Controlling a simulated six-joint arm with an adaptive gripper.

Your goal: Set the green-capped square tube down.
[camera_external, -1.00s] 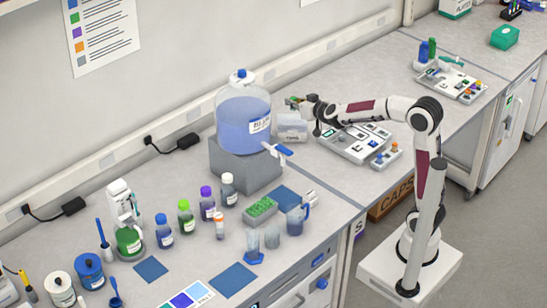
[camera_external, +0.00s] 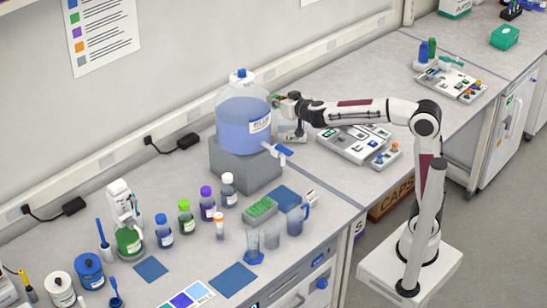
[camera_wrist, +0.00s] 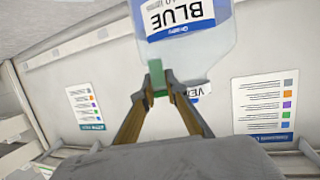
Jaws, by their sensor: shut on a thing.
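My gripper (camera_external: 279,103) is up beside the right side of the big blue carboy, above the bench. In the wrist view my gripper (camera_wrist: 160,82) is shut on the green-capped square tube (camera_wrist: 157,77), of which a narrow green part shows between the fingertips. The rest of the tube is hidden or too small to make out. The tube is held in the air, in front of the carboy in the wrist view.
The carboy (camera_external: 243,128) stands on a grey block (camera_external: 243,166) close to my gripper. A clear box (camera_external: 292,134) sits under the wrist. A grey tray of parts (camera_external: 352,143) lies to the right. Several capped bottles and a green rack (camera_external: 260,208) stand on the near bench.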

